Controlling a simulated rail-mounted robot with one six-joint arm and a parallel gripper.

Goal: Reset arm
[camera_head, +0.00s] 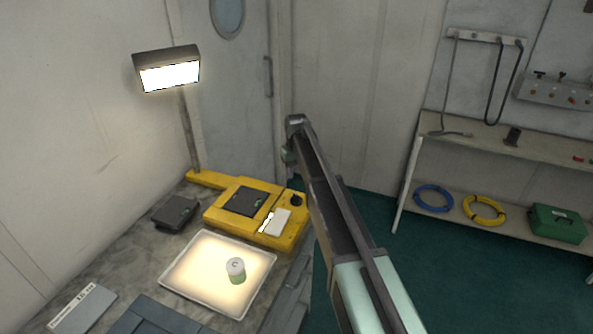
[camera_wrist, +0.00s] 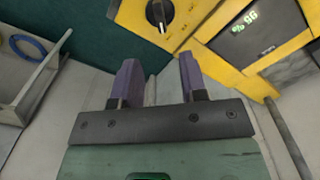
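My arm (camera_head: 340,215) reaches up from the lower right in the head view, and its far end is beside the yellow unit (camera_head: 219,217). My gripper (camera_wrist: 158,72) shows in the wrist view with its two purple fingers apart and nothing between them. The gripper itself is mostly hidden behind the arm in the head view. The yellow unit, with a black knob (camera_wrist: 160,12) and a dark display (camera_wrist: 258,32) showing green digits, lies beyond the fingertips in the wrist view. I see no contact with it.
A small canister marked C (camera_head: 236,268) stands on a lit tray (camera_head: 190,281). A dark box (camera_head: 175,213) and a lamp (camera_head: 168,70) are on the left. A shelf (camera_head: 530,140) with hoses and a green case (camera_head: 558,224) stands right. Open floor lies between.

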